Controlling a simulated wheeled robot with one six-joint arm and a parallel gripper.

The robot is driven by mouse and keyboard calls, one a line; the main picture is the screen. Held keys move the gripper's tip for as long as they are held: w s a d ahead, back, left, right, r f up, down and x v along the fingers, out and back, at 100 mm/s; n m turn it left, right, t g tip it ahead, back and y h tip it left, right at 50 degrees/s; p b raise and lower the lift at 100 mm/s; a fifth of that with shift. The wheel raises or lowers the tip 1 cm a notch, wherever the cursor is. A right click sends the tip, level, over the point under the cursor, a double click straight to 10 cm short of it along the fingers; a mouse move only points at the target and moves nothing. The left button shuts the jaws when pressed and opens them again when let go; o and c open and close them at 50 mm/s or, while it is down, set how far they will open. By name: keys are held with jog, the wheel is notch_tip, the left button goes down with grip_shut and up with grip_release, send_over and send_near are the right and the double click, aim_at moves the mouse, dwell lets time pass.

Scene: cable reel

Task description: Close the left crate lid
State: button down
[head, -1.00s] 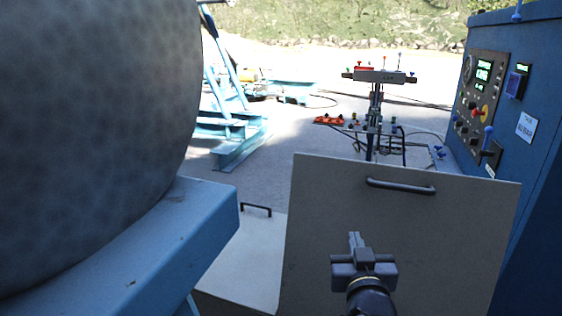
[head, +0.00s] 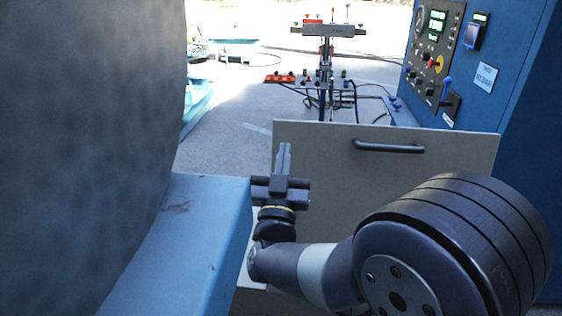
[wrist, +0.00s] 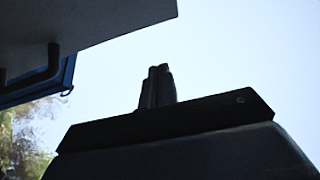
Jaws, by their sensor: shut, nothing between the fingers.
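A grey crate lid (head: 400,180) stands raised, close to upright, with a dark bar handle (head: 388,147) near its top edge. I cannot tell whether it is the left crate's lid. My gripper (head: 284,148) is shut and empty, fingers pointing up, overlapping the lid's left edge in the head view. Contact cannot be told. In the wrist view, my closed fingertips (wrist: 157,72) show against sky, and the lid (wrist: 105,18) with its handle (wrist: 35,72) is at upper left, apart from them in the picture. The crate below is mostly hidden by my arm and the blue beam.
A blue steel beam (head: 200,235) and a large grey drum (head: 85,130) fill the left, close to my gripper. A blue control cabinet (head: 530,110) stands at right. A tool stand (head: 327,75) is behind the lid. Open paved ground lies beyond.

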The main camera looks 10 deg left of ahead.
aim_at(289, 131)
jog(key=w, duration=0.2)
jog(key=w+r+p, duration=0.1)
jog(key=w, duration=0.1)
jog(key=w+p, duration=0.1)
jog(key=w, duration=0.2)
jog(key=shift+r, duration=0.35)
jog(key=shift+w+f, duration=0.25)
jog(key=shift+w, duration=0.35)
jog(key=shift+w, duration=0.3)
jog(key=w+f+g+p, duration=0.3)
jog(key=w+f, duration=0.7)
jog(key=w, duration=0.5)
jog(key=w+f+g+p, duration=0.4)
jog(key=w+f+p, duration=0.2)
jog(key=w+f, duration=0.5)
jog(key=shift+w+g, duration=0.3)
jog(key=shift+w, duration=1.65)
